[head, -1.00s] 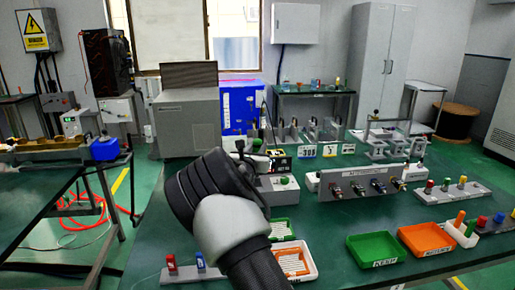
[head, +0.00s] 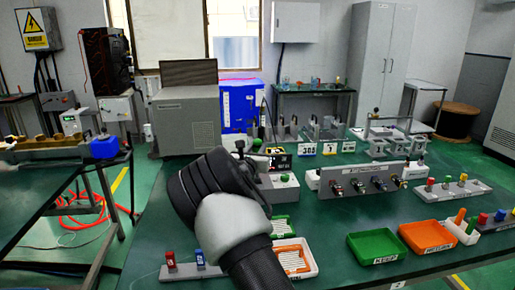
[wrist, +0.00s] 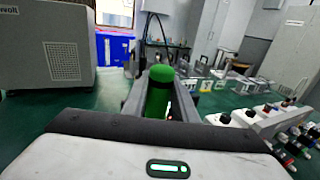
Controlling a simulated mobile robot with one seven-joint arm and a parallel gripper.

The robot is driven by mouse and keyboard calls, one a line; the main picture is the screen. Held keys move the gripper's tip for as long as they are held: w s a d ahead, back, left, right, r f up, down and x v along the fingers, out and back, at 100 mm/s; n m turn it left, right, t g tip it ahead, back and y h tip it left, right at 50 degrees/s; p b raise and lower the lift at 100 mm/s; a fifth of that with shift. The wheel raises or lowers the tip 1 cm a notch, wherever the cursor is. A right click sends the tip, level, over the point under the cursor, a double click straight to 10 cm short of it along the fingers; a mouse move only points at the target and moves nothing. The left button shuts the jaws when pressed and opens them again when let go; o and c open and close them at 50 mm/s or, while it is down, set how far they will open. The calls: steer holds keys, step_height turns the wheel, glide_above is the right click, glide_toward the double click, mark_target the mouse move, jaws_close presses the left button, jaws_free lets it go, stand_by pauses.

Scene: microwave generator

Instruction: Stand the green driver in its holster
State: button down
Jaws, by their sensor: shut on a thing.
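The green driver (wrist: 158,92) shows in the wrist view, its rounded green end up between the grey fingers of my gripper (wrist: 160,102). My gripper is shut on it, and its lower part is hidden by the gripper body. In the head view my gripper (head: 248,150) is partly behind my dark wrist, and the driver cannot be made out clearly. I cannot tell which holder is the driver's holster. A white holder (head: 462,233) with orange and green upright handles stands at the right edge of the bench.
A grey rack (head: 205,272) with red and blue handles lies at the front left. Green (head: 376,261) and orange (head: 426,249) trays sit front right. A grey panel with several connectors (head: 335,184) stands mid-bench. A small rack (head: 455,198) holds several coloured handles.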

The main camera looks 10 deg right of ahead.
steer(key=shift+f+b, duration=1.4)
steer(key=shift+f, duration=0.9)
steer(key=shift+f+b, duration=0.3)
steer(key=shift+b, duration=0.15)
steer(key=shift+f, duration=0.2)
